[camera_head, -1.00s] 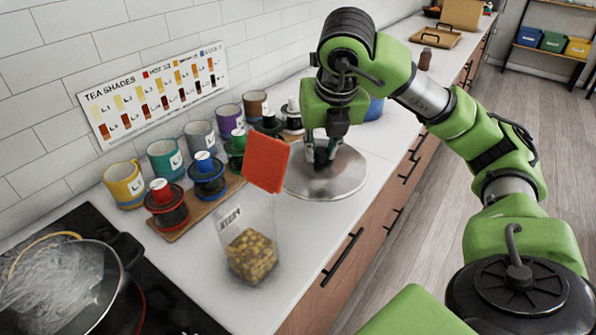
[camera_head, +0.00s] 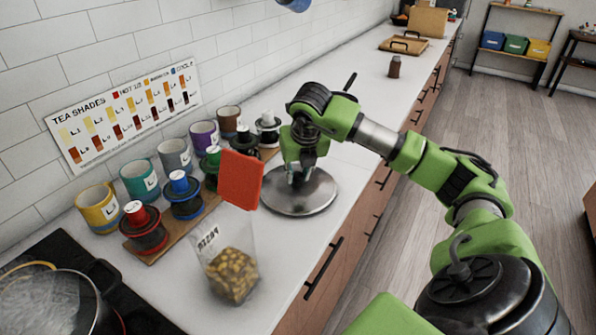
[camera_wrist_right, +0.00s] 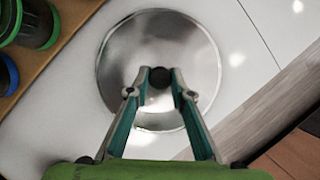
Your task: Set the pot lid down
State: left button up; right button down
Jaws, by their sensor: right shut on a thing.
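The pot lid (camera_head: 322,190) is a round, shiny metal disc with a dark knob (camera_wrist_right: 160,77). It lies flat at the counter's right part, beside the wooden tray with the tea jars. My right gripper (camera_head: 298,178) reaches down from above. Its two fingers (camera_wrist_right: 160,85) are closed around the knob in the wrist view. The lid looks level and at or very near the counter top; I cannot tell whether its whole rim touches. My left gripper is not in view.
Coloured mugs and lidded jars line the wall. A pot (camera_head: 75,300) sits on the dark hob at lower left. The white counter (camera_head: 370,95) beyond the lid is mostly clear.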

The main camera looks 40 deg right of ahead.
jog(key=shift+f, duration=0.2)
jog(key=c, duration=1.8)
grip_release()
jog(key=shift+r, duration=0.25)
jog(key=shift+s+a+r, duration=0.1)
jog(key=shift+r, duration=0.25)
jog(key=v, duration=1.1)
jog(key=shift+s+b, duration=0.15)
jog(key=shift+b, duration=0.25)
